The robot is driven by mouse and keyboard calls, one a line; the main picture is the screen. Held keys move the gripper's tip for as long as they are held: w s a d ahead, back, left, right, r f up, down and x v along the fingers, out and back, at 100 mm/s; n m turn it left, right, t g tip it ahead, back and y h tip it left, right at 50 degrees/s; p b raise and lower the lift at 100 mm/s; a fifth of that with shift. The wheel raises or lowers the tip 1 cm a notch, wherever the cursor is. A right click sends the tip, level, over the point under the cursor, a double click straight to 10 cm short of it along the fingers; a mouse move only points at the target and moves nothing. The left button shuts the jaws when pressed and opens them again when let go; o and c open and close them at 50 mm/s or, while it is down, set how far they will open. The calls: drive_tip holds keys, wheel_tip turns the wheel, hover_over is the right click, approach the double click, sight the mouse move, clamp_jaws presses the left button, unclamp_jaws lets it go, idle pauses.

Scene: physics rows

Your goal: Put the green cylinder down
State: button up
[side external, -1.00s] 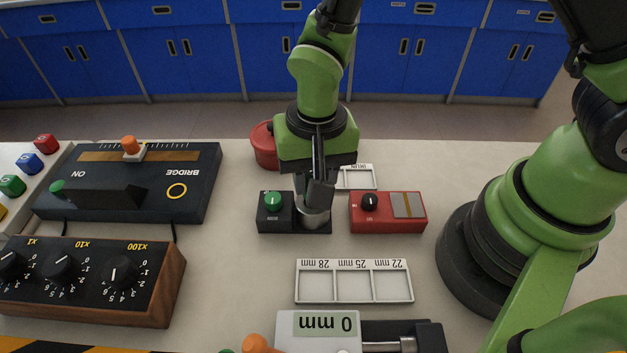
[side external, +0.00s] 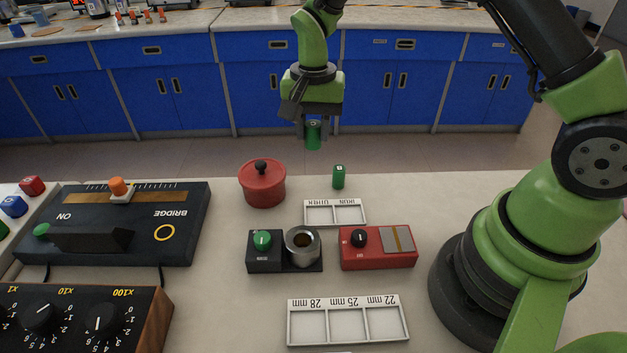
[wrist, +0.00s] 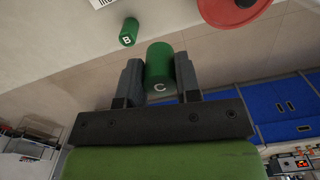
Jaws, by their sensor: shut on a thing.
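A green cylinder (side external: 313,135) is held between the fingers of my gripper (side external: 312,126), raised in the air past the far edge of the table in the side view. In the wrist view my gripper (wrist: 160,82) is shut on this cylinder (wrist: 160,62), which is marked C. A second, smaller-looking green cylinder (side external: 339,177) stands on the table near its far edge. It is marked B in the wrist view (wrist: 129,32) and is apart from my gripper.
A red lidded pot (side external: 262,186) stands left of the standing cylinder. A small white two-part tray (side external: 335,224), a metal cup on a black unit (side external: 302,248), a red box (side external: 378,257) and a three-part tray (side external: 348,342) lie nearer. Table right of the standing cylinder is clear.

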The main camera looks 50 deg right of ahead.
sight(314, 185)
wheel_tip(314, 185, down, 10)
drive_tip(key=shift+d+r, duration=0.1)
drive_tip(key=shift+r, duration=0.15)
drive_tip(key=shift+f, duration=0.1)
drive_tip(key=o, duration=0.7)
drive_tip(key=shift+o, duration=0.2)
